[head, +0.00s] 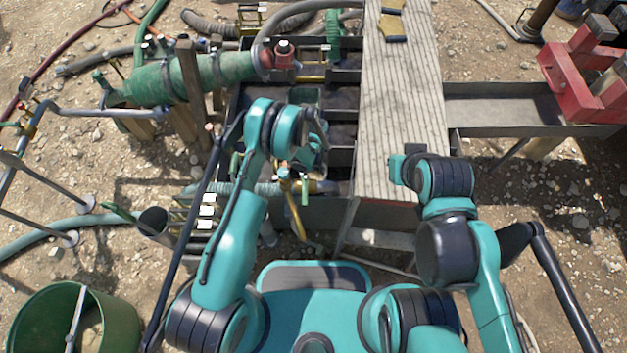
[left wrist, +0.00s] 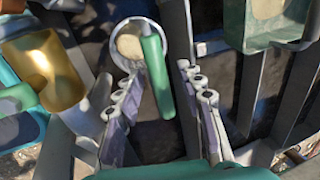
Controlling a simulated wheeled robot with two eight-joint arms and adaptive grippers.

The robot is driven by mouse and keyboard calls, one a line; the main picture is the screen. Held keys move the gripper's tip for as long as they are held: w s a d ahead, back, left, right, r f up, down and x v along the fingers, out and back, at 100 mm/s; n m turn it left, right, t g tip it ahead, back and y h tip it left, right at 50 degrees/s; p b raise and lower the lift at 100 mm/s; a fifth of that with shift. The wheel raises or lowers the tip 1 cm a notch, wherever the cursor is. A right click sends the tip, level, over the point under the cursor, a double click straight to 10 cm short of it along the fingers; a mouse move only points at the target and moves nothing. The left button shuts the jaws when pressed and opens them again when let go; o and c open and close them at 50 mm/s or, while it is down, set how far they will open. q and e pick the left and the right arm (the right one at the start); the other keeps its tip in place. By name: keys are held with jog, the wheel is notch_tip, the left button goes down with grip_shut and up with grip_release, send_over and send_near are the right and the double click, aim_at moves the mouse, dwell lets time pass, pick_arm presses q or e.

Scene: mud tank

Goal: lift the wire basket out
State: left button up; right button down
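I cannot make out the wire basket for certain in either view. The mud tank (head: 343,133) is a dark metal trough with cross dividers, left of the plank walkway. My left arm reaches over it, and its wrist hides part of the tank. In the left wrist view my left gripper (left wrist: 160,70) is open, its fingers apart. A green lever handle (left wrist: 158,78) and a pale round pipe end (left wrist: 131,44) show at and between the fingertips; contact cannot be told. My right arm is bent over the walkway, and its fingers do not show.
A green box (left wrist: 272,22) is in the tank, right of the left gripper. A brass-coloured fitting (left wrist: 45,70) is on the left. The plank walkway (head: 403,100) borders the tank. A green pipe (head: 190,77) and a green bucket (head: 40,315) are at left.

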pick_arm(q)
grip_shut()
dwell(0.3)
jog(key=shift+r, duration=0.1)
dwell(0.4)
notch_tip(320, 180, up, 18)
jog(key=p, duration=0.6)
jog(key=shift+r, duration=0.15)
